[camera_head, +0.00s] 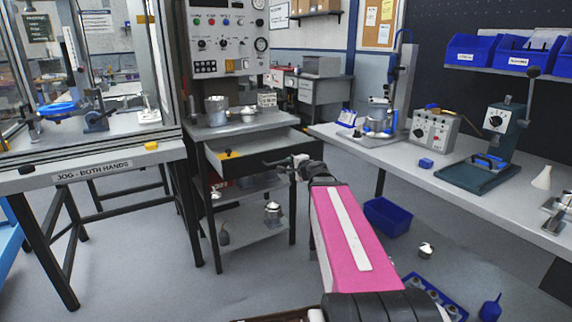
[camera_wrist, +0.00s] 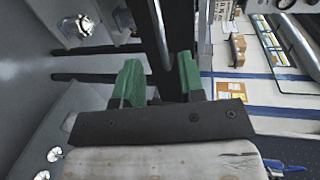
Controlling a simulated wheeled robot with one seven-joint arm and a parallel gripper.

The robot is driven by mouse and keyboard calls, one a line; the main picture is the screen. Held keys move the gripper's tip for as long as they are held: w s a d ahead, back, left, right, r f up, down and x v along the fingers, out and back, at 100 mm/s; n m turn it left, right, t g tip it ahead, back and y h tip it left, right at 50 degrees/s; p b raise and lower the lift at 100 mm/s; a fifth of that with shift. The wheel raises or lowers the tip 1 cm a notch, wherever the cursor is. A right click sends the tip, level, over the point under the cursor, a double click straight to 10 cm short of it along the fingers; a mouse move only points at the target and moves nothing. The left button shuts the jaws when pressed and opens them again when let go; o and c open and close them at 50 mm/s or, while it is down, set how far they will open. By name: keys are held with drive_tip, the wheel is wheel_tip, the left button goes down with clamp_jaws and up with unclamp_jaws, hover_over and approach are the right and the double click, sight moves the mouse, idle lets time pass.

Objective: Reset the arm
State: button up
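My arm, with a pink and white link, reaches from the bottom of the head view toward the test cart. My gripper (camera_head: 273,163) is at its far end, in front of the right side of the cart's drawer as seen from the head. In the wrist view my gripper (camera_wrist: 158,80) shows two green finger pads set apart, with a dark post visible in the gap behind them. I see nothing held between the pads. Whether the gripper touches the drawer cannot be told.
The cart's drawer (camera_head: 256,148) stands open, with metal housings on the shelf below. A workbench (camera_head: 440,178) with a press runs along the right. A blue bin (camera_head: 387,217), a loose housing (camera_head: 426,250) and a blue tray (camera_head: 434,296) are on the floor. A guarded machine table stands left.

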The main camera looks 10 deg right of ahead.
drive_tip(key=v, duration=0.2)
drive_tip(key=shift+s+d+r, duration=0.1)
drive_tip(key=shift+s, duration=0.25)
drive_tip(key=s+a+f+n+g+y, duration=0.1)
drive_tip(key=s+a+f+n+g, duration=0.2)
drive_tip(key=a+f+n+g, duration=0.45)
drive_tip(key=s+f+n+g+h, duration=0.3)
drive_tip(key=s+f, duration=0.4)
drive_tip(key=f, duration=0.3)
drive_tip(key=s+f+n+g+h, duration=0.2)
drive_tip(key=s+f+n+g, duration=0.2)
drive_tip(key=s+f, duration=0.3)
wheel_tip(320, 180, down, 3)
drive_tip(key=shift+s+d+r+h, duration=0.1)
drive_tip(key=shift+s+d+h, duration=0.05)
drive_tip(key=shift+d+h, duration=0.3)
